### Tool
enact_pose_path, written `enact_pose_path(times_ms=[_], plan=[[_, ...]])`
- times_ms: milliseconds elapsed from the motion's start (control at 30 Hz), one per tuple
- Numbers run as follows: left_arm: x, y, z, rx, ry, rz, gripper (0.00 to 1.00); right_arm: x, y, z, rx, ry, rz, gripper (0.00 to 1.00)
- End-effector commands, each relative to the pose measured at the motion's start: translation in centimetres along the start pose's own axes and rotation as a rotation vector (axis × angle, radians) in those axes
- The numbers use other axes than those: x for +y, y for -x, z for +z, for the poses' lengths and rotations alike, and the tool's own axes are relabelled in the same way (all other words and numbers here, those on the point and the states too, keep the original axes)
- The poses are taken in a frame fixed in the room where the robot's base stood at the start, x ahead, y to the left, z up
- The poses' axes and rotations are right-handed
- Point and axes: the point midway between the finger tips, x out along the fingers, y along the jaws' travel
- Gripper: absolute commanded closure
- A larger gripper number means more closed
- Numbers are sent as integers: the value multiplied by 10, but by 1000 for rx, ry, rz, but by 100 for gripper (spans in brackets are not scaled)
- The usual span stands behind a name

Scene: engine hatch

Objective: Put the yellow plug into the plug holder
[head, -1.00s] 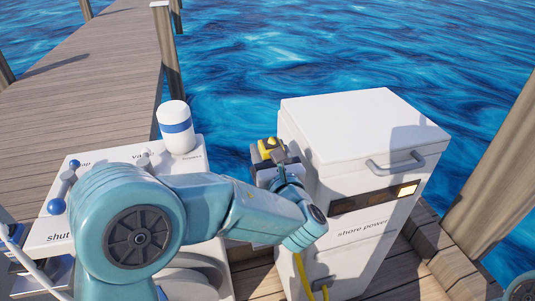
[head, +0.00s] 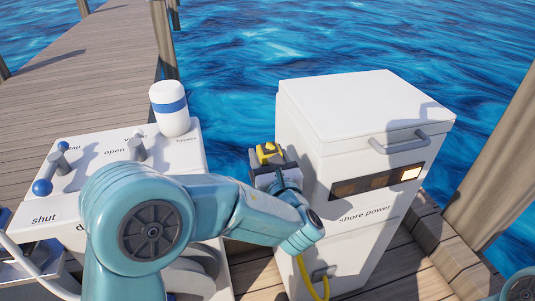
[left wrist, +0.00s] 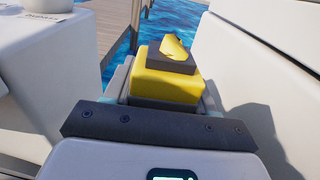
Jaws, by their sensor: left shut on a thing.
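The yellow plug (head: 269,153) is at the left side of the shore power cabinet in the head view. It has a dark grey collar, and it fills the middle of the left wrist view as a yellow block (left wrist: 168,86). My left gripper (head: 275,168) is shut on the plug, with the jaws beside the yellow block. My forearm and wrist hide part of what lies below it. I cannot clearly make out the plug holder or whether the plug touches it. My right gripper is not in view.
The white shore power cabinet (head: 340,165) with a grey handle (head: 398,143) stands close right of the plug. A yellow cable (head: 310,280) hangs below. Left is a white valve panel (head: 90,190) with levers and a blue-banded white cylinder (head: 169,108). Water lies behind.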

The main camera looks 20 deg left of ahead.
Motion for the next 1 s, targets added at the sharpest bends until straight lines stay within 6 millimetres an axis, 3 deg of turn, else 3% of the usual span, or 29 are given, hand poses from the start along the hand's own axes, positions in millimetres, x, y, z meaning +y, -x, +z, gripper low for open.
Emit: enact_pose_path(times_ms=[500, 1000], plan=[[0, 0, -41, -2, 1, 0, 87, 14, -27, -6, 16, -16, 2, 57], [0, 0, -43, -2, 0, 0, 87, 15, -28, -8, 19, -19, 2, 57]])
